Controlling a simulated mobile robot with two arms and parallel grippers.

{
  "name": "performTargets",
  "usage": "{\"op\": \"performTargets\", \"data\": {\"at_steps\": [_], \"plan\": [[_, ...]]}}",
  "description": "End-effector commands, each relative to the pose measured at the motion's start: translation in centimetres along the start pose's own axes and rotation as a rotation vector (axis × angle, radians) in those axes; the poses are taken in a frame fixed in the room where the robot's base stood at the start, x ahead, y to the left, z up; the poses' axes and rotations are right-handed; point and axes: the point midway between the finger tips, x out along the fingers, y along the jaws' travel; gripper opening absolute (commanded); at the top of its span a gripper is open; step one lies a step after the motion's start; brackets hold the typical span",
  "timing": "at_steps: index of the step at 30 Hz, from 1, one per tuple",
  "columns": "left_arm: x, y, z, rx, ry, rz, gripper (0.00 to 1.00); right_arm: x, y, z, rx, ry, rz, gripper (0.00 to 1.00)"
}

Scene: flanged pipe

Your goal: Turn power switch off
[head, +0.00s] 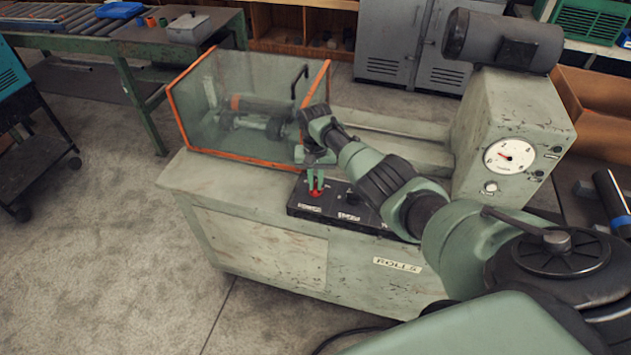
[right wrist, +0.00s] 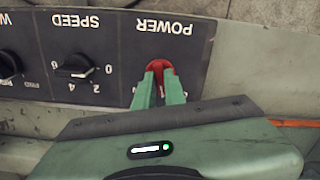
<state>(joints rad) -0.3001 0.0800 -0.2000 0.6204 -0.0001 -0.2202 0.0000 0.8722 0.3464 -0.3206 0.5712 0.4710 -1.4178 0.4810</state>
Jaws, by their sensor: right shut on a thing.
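The red power switch (right wrist: 160,67) sits on the black control panel (right wrist: 125,40) under the word POWER, which appears upside down in the right wrist view. My right gripper (right wrist: 161,80) is shut on the red switch, its two green fingers on either side of it. In the head view the right gripper (head: 316,186) points down at the red switch (head: 315,194) on the left part of the panel (head: 335,212). The fingers hide part of the switch, and I cannot tell its exact turn. My left gripper is not in view.
A black SPEED knob (right wrist: 75,66) is beside the switch. The panel is on a green machine (head: 260,250) marked ROLLS. A clear guard with orange edges (head: 250,160) stands behind the gripper. A dial gauge (head: 509,156) is on the right housing.

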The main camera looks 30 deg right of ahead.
Motion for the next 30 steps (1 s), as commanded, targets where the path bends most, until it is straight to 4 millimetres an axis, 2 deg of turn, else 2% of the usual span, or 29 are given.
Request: {"op": "performTargets", "data": {"at_steps": [15, 30], "plan": [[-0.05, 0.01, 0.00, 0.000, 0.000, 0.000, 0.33, -0.12, -0.02, -0.10, -0.412, 0.002, 0.000, 0.00], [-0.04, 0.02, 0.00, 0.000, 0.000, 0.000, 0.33, -0.16, -0.04, -0.13, -0.545, 0.004, 0.000, 0.00]]}}
